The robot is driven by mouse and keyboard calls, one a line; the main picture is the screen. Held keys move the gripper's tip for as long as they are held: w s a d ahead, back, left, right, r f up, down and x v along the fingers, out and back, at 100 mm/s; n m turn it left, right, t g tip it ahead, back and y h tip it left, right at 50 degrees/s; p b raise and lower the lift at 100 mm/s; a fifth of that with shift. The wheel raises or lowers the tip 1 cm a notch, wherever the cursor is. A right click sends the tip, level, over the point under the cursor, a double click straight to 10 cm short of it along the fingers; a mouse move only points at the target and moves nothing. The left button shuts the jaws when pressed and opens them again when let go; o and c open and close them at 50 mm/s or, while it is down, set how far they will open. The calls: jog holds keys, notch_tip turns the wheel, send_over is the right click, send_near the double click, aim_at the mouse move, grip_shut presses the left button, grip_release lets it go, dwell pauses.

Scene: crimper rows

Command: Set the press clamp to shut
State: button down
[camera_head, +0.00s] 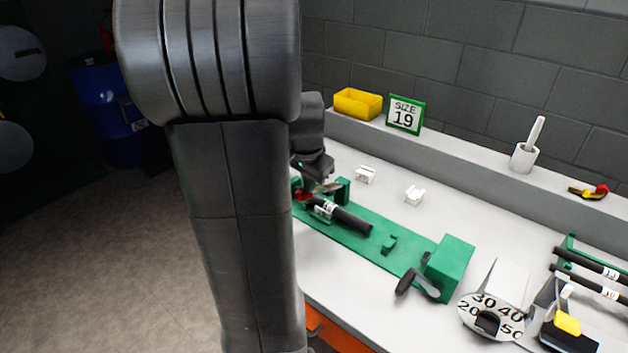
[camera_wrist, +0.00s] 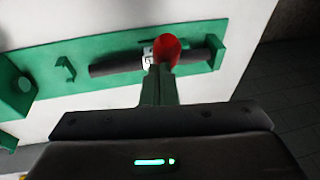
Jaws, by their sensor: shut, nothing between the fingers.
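The press clamp sits at the far left end of a long green base (camera_head: 345,232) on the bench. Its red knob (camera_head: 303,196) shows beside my gripper, and in the wrist view the red knob (camera_wrist: 166,48) is just beyond my fingertips. My gripper (camera_head: 318,180) is shut with nothing between its fingers, close above the clamp end. In the wrist view my shut fingers (camera_wrist: 160,72) overlap the knob's lower edge; I cannot tell whether they touch it. A black tube (camera_head: 350,219) with a white label lies along the base at the clamp. The clamp's lever position is mostly hidden.
A green block with a black crank (camera_head: 406,281) stands at the base's right end. A numbered dial (camera_head: 490,311) and a tube rack (camera_head: 571,243) stand at right. A ledge holds a yellow bin (camera_head: 358,103) and a "SIZE 19" sign (camera_head: 405,115).

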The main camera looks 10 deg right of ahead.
notch_tip(320, 180, down, 8)
jog(key=s+a+t+h+b, duration=0.2)
jog(key=b, duration=1.1)
jog(key=shift+a+r, duration=0.15)
jog(key=shift+a, duration=0.15)
jog(key=shift+s, duration=0.15)
jog(key=d+p+v, duration=0.1)
jog(key=p+v, duration=0.3)
jog(key=v, duration=0.9)
jog(key=shift+s+r, duration=0.2)
jog(key=shift+s, duration=0.1)
